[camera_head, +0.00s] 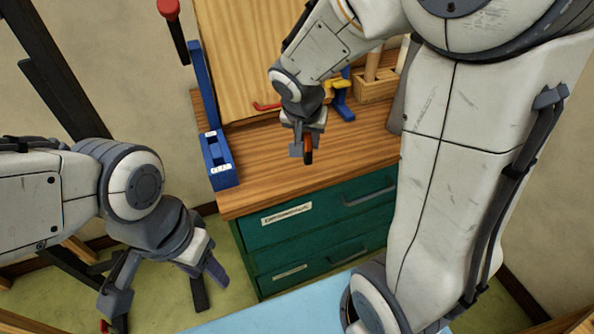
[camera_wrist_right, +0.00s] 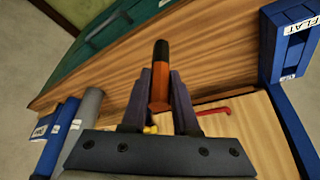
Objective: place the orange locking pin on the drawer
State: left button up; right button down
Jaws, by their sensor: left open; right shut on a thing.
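My right gripper (camera_head: 302,150) is shut on the orange locking pin (camera_head: 308,152), above the wooden bench top near its front edge. In the right wrist view the pin (camera_wrist_right: 159,82) stands between the two fingers, orange with a black end pointing away from the wrist. Below the bench top is a green cabinet with two drawers; the upper drawer (camera_head: 325,215) has a label and a bar handle, the lower drawer (camera_head: 315,268) is similar. Both look closed. In the right wrist view green drawer fronts (camera_wrist_right: 110,32) show beyond the bench edge. My left gripper (camera_head: 165,288) is open and empty, left of the cabinet.
A blue block (camera_head: 218,160) marked FLAT stands at the bench's left edge. A wooden board (camera_head: 240,60), a red hooked piece (camera_head: 266,107), a yellow-and-blue tool (camera_head: 341,92) and a wooden tool holder (camera_head: 375,88) are at the back. The front bench top (camera_head: 255,185) is clear.

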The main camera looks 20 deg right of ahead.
jog(key=s+d+r+m, duration=0.1)
jog(key=s+d+m, duration=0.15)
jog(key=d, duration=0.25)
jog(key=shift+n+g, duration=0.3)
jog(key=shift+n, duration=0.15)
jog(key=shift+w+a+f, duration=0.7)
jog(key=shift+w+f, duration=0.95)
jog(key=shift+f, duration=0.15)
jog(key=shift+w+a+f, duration=0.7)
jog(key=shift+w+f, duration=0.9)
jog(key=shift+f, duration=0.15)
jog(key=shift+w+a+f, duration=0.7)
jog(key=shift+w+f, duration=0.95)
jog(key=shift+f, duration=0.15)
jog(key=shift+f, duration=0.1)
jog(key=shift+f, duration=0.1)
jog(key=c, duration=0.7)
grip_release()
